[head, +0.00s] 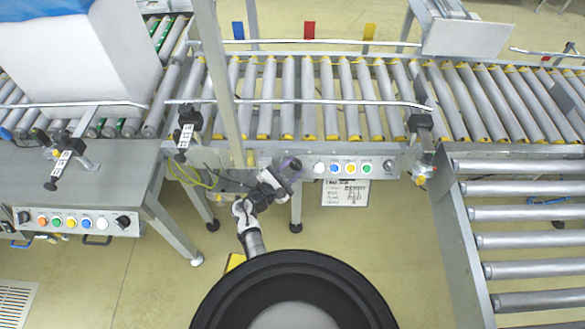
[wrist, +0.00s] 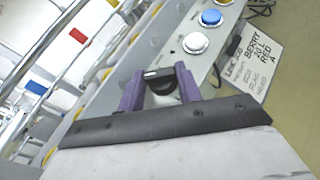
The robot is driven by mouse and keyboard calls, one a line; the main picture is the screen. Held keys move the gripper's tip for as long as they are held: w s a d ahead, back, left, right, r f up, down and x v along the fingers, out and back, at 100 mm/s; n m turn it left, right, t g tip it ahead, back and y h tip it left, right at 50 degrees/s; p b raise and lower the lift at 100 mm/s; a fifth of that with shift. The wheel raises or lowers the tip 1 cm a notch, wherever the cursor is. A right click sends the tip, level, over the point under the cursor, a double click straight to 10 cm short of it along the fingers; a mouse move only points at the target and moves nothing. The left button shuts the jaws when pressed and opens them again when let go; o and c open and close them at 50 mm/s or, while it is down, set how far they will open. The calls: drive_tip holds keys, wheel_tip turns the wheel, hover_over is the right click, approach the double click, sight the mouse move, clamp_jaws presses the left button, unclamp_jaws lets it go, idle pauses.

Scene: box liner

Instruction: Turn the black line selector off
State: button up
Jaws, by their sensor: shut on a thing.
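The black line selector (wrist: 158,75) is a dark round knob with a light mark, at the end of a grey button panel (wrist: 203,65) in the wrist view. My gripper (wrist: 159,81) has purple fingers on both sides of the knob and is shut on it. In the head view, my gripper (head: 291,165) is at the left end of the front panel (head: 380,166), where arm and fingers hide the selector. The mark's exact setting is hard to read.
White (head: 319,168), blue (head: 334,168), yellow (head: 350,168) and green (head: 367,169) buttons sit right of my gripper. A labelled sign (head: 345,193) hangs below. A second button panel (head: 130,226) is at left. Roller conveyors (head: 300,95) run behind; open floor lies in front.

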drive_tip(key=m+g, duration=0.1)
drive_tip(key=m+g+h, duration=0.1)
drive_tip(key=m, duration=0.1)
drive_tip(key=m+g, duration=0.1)
drive_tip(key=g, duration=0.1)
drive_tip(key=shift+w+a+r, duration=0.2)
drive_tip(key=shift+r, duration=0.05)
drive_tip(key=shift+w+r+m+g+p, duration=0.15)
drive_tip(key=shift+m+g+p, duration=0.5)
drive_tip(key=shift+m+g, duration=1.4)
drive_tip(key=shift+m, duration=0.25)
drive_tip(key=o, duration=1)
